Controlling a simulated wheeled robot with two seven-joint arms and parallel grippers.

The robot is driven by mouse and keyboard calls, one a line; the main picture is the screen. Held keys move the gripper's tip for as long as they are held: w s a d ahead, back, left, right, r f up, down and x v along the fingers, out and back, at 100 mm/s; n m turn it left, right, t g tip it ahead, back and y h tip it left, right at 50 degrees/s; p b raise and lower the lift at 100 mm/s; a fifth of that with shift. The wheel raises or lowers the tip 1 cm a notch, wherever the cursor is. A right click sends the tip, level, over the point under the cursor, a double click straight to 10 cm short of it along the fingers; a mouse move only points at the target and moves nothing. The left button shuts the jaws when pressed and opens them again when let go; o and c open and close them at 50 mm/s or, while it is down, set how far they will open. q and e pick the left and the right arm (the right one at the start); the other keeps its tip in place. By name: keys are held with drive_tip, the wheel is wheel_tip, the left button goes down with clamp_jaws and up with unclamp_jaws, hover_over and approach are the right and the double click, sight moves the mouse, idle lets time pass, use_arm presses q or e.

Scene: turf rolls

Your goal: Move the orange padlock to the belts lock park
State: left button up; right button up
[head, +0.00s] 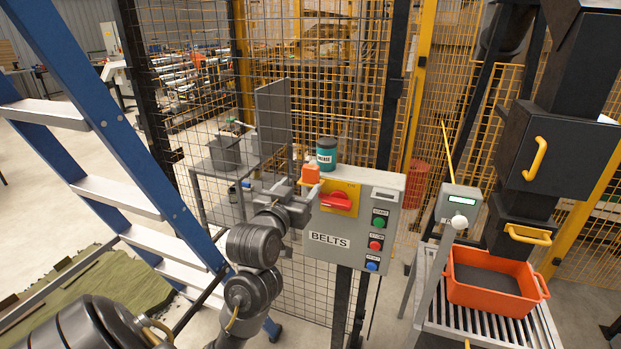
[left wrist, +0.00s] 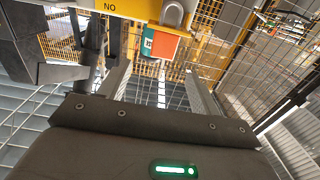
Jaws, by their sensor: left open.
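The orange padlock (head: 310,174) shows at the upper left corner of the yellow switch plate (head: 345,190) on the grey BELTS box (head: 333,254). My left gripper (head: 298,188) is open and empty, close to the padlock. In the left wrist view the padlock is just past its fingertips (left wrist: 160,80), not clearly between them. A pale fitting (head: 385,194) is at the box's right; I cannot tell whether it is the lock park.
The plate has a red rotary switch (head: 336,201); green, red and blue buttons are to its right. A teal grease can (head: 326,153) stands by the box top. Mesh fence (head: 330,100) rises behind. A blue ladder (head: 110,130) is left, an orange bin (head: 490,285) right.

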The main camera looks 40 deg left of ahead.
sight(308, 171)
use_arm(q)
drive_tip(key=b+x, duration=0.1)
drive_tip(key=x, duration=0.3)
drive_tip(key=shift+w+b, duration=0.15)
drive_tip(key=shift+b, duration=0.2)
drive_tip(key=shift+w+a, duration=0.2)
drive_tip(key=shift+a, duration=0.05)
use_arm(e)
wheel_tip(308, 171, down, 3)
drive_tip(key=shift+d+r, duration=0.1)
drive_tip(key=shift+r, duration=0.05)
use_arm(q)
drive_tip(key=p+x, duration=0.1)
drive_tip(key=x, duration=0.1)
drive_tip(key=p+x, duration=0.1)
drive_tip(key=x, duration=0.1)
drive_tip(key=shift+w+a+r+p, duration=0.1)
drive_tip(key=shift+w+a+p, duration=0.1)
drive_tip(key=shift+a+p, duration=0.15)
drive_tip(key=shift+w, duration=0.35)
drive_tip(key=c, duration=1.1)
use_arm(e)
wheel_tip(308, 171, up, 3)
drive_tip(key=shift+f, duration=0.2)
